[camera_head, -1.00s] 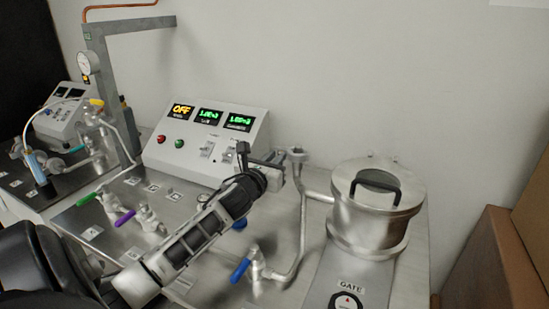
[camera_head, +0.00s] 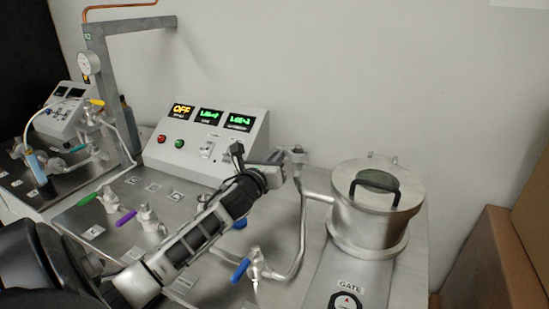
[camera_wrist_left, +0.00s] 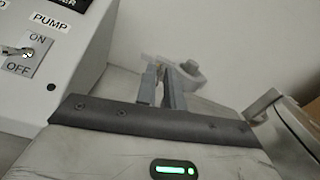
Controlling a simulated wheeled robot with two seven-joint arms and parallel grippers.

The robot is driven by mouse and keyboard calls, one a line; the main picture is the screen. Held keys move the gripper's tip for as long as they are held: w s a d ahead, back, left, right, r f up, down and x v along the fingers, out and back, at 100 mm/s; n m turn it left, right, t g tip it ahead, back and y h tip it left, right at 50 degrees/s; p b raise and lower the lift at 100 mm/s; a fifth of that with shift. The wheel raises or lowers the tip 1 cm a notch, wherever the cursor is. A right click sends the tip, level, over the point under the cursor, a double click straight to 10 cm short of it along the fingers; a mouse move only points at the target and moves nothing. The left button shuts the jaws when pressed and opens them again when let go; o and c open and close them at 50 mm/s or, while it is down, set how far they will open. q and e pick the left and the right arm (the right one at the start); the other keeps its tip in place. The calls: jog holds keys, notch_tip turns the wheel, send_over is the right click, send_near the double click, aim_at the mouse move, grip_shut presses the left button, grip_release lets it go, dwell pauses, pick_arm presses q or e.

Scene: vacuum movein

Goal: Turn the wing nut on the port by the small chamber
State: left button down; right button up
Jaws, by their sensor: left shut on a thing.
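The small steel chamber (camera_head: 375,215) with a black lid handle stands at the right of the bench. A bent pipe (camera_head: 303,215) from it rises to a port (camera_head: 297,156) at its left, also in the wrist view (camera_wrist_left: 190,78). My left gripper (camera_head: 284,164) reaches this port from the left. In the wrist view its fingers (camera_wrist_left: 165,73) are shut on the wing nut at the port's near side. The wing nut is small and mostly hidden by the fingers. My right gripper is out of view.
A control box (camera_head: 206,145) with lit displays and switches stands behind my left arm. Blue (camera_head: 241,270), purple (camera_head: 125,218) and green (camera_head: 87,199) valve handles stand on the bench. A brown box (camera_head: 497,265) is at the right.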

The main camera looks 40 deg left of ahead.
pick_arm(q)
jog(key=n, duration=3.2)
jog(key=shift+f, duration=0.35)
jog(key=shift+n, duration=0.3)
jog(key=c, duration=1.8)
grip_release()
